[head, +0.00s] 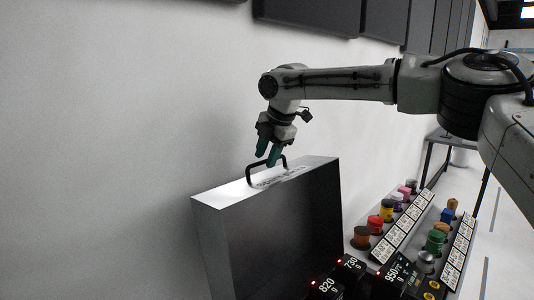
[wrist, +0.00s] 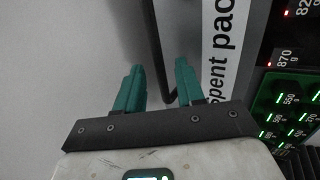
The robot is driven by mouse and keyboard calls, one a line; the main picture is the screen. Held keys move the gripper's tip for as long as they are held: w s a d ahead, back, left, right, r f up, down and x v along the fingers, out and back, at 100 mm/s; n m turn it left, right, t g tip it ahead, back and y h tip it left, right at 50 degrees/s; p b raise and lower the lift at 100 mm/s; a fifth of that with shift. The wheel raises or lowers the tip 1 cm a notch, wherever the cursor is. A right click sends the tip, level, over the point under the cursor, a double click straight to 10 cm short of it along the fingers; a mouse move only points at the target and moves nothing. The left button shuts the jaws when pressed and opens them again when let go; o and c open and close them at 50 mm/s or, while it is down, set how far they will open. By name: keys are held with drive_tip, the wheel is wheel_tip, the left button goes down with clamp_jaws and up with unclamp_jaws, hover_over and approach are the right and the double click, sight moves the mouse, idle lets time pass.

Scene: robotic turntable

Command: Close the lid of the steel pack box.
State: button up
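The steel pack box's lid (head: 275,235) stands raised, its dark broad face towards the head camera. A black handle (head: 249,173) is on its lit top edge, beside a printed label. In the wrist view the label (wrist: 222,50) reads "spent pac", cut off by the frame. My gripper (head: 268,160) points down just above the handle. In the wrist view its teal fingers (wrist: 158,85) are apart. The dark handle bar (wrist: 166,85) shows between them; I cannot tell whether they touch it. The lower part of the box is cut off or hidden.
Black packs with weight displays (head: 328,285) stand in front of the lid. A rack of coloured knobs or jars (head: 387,211) with white labels lies to the right. A pale wall (head: 100,130) is at left. A dark-legged table (head: 440,140) stands farther back.

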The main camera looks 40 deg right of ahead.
clamp_jaws()
idle(0.4)
idle(0.4)
